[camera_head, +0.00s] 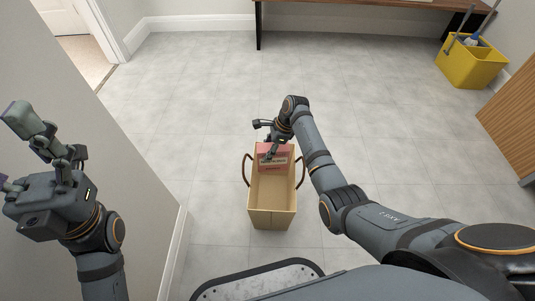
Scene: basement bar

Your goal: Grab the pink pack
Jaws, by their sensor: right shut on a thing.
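The pink pack (278,164) is at the far end inside an open tan box-like bag (271,219) with two dark loop handles, on the floor in front of me. My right gripper (269,153) reaches down over the bag's far end and is shut on the pink pack. The gripper hides part of the pack's top and front. My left gripper (18,150) is raised at the left edge of the view, away from the bag. Its fingers are partly out of frame and seem spread, with nothing seen between them.
A wall (130,200) with a white baseboard stands close on the left. A yellow mop bucket (468,66) is at the back right, near a wooden cabinet (512,110). A wooden table (370,9) stands at the back. The grey tiled floor around the bag is clear.

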